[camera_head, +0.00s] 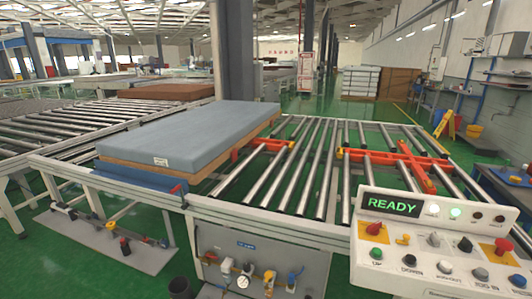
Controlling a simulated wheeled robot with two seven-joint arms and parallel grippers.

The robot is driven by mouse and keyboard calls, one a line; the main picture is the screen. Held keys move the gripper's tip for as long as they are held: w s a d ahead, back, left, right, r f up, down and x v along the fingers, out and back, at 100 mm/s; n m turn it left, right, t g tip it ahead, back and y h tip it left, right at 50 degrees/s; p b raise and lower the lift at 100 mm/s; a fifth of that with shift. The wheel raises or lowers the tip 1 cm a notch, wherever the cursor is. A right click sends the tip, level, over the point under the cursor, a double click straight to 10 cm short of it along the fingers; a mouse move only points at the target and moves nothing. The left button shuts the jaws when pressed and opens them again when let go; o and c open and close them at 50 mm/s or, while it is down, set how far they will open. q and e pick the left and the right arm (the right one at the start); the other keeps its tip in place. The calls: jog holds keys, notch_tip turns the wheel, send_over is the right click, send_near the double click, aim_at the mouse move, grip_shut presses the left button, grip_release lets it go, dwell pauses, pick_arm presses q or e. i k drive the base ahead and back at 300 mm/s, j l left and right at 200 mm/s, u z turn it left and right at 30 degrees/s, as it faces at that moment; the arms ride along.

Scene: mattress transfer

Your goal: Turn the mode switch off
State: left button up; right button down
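A white control panel (440,268) stands at the lower right. Its display (390,205) reads READY in green, with a row of small lamps to its right, some lit. The panel carries a red knob (375,228), a small yellow control (403,240), a grey knob (434,240), a black knob (465,244) and a red control on a yellow plate (503,246). Push buttons sit below, including a green one (376,253) labelled UP. I cannot read which control is the mode switch or its position. Neither of my grippers is in view.
A blue-topped mattress (190,136) lies on the conveyor at the left of centre. Bare rollers (300,180) and orange-red transfer arms (395,158) lie behind the panel. A grey valve box (262,262) sits under the conveyor frame. Green floor shows at the lower left.

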aim_at(433, 241)
jog(key=z, duration=1.35)
